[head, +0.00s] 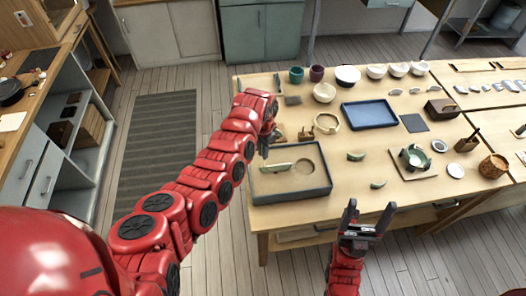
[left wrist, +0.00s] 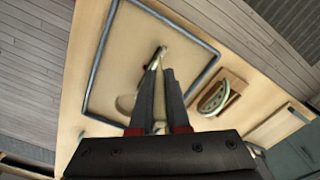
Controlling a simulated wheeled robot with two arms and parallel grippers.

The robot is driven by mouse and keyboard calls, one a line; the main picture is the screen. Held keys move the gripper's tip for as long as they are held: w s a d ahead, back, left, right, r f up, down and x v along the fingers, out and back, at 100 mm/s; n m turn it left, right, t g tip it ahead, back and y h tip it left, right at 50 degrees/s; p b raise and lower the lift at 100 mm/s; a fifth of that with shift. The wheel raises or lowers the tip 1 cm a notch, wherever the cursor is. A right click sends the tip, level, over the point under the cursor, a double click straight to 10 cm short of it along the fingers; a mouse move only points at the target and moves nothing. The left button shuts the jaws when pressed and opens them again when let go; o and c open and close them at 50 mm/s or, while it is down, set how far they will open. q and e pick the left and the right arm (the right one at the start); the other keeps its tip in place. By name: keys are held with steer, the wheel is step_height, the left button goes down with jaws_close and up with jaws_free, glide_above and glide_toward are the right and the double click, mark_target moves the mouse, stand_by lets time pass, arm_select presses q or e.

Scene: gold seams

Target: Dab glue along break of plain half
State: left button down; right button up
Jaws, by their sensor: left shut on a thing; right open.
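In the left wrist view my left gripper (left wrist: 160,98) is shut on a thin pale stick (left wrist: 157,62) with a dark tip, over the sand. A pale shape beside the fingers there is mostly hidden, and I cannot tell whether the tip touches anything. My right gripper (head: 363,222) is open and empty in front of the table's near edge.
Green shards (head: 356,156) lie right of the tray. A blue tray (head: 369,115), a beige ring-shaped thing (head: 326,123) and several bowls (head: 324,92) stand farther back. A board with a dark green piece (head: 414,158) is at the right. Bare tabletop lies around the shards.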

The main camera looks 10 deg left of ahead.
arm_select(q)
steer(key=shift+f, duration=0.15)
steer(key=shift+r, duration=0.3)
stand_by(0.4)
steer(key=shift+r+p, duration=0.55)
steer(key=shift+r, duration=3.35)
